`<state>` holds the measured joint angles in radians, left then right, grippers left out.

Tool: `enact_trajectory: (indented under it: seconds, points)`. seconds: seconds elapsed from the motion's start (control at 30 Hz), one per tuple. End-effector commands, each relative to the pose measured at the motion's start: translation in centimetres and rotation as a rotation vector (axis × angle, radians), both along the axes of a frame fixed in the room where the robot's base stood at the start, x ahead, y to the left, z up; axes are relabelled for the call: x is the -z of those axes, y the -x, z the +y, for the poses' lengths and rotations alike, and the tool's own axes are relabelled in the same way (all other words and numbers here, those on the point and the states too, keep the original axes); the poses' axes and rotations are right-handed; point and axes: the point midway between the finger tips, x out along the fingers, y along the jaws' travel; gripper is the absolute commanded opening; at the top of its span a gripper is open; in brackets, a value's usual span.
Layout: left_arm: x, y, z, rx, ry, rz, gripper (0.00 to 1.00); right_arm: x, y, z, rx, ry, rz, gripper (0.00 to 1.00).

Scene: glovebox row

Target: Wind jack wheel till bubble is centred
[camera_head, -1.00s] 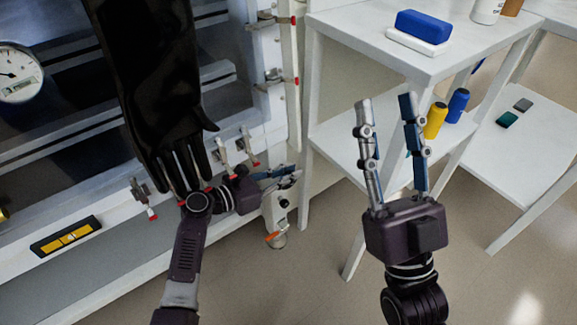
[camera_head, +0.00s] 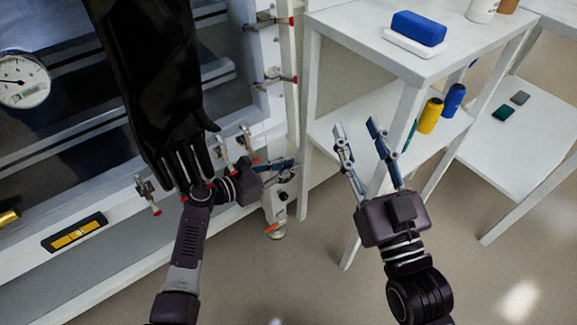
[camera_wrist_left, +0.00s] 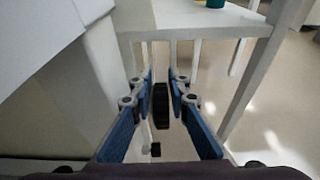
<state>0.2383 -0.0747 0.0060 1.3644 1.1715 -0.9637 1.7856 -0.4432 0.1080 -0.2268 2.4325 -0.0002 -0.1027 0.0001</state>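The spirit level (camera_head: 75,232) is a black bar with a yellow vial on the front ledge of the glovebox; its bubble is too small to place. The white jack (camera_head: 275,206) stands at the glovebox corner, with an orange lever near its foot. My left gripper (camera_head: 285,170) is at the top of the jack and hides part of it. In the left wrist view its fingers (camera_wrist_left: 161,78) are apart, with a dark upright disc, seemingly the jack wheel (camera_wrist_left: 161,106), between them; contact cannot be told. My right gripper (camera_head: 355,126) is open and empty in front of the white table.
A black glove (camera_head: 160,80) hangs from the glovebox just behind my left arm. Red-tipped clamps (camera_head: 147,194) line the frame. A white table (camera_head: 350,30) with a blue block (camera_head: 418,28) stands to the right, close to both grippers. Floor in front is clear.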

Motion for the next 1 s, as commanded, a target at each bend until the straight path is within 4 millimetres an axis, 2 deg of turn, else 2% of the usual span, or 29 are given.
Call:
enact_trajectory:
  seconds: [0.3, 0.47, 0.8, 1.0]
  points:
    - [0.0, 0.1, 0.1, 0.001, 0.000, 0.002, 0.20, -0.1, 0.0, 0.0, -0.001, -0.001, -0.002, 0.37]
    - [-0.3, 0.8, 1.1, 0.000, -0.001, 0.000, 0.20, -0.1, 0.0, 0.0, -0.001, 0.000, -0.002, 0.37]
    - [-0.1, 5.3, 7.2, 0.000, -0.004, 0.002, 0.20, -0.1, 0.0, 0.0, -0.001, 0.000, -0.002, 0.37]
    - [-0.2, 7.1, 9.7, 0.001, -0.002, 0.002, 0.20, -0.1, 0.0, 0.0, -0.001, 0.000, -0.002, 0.37]
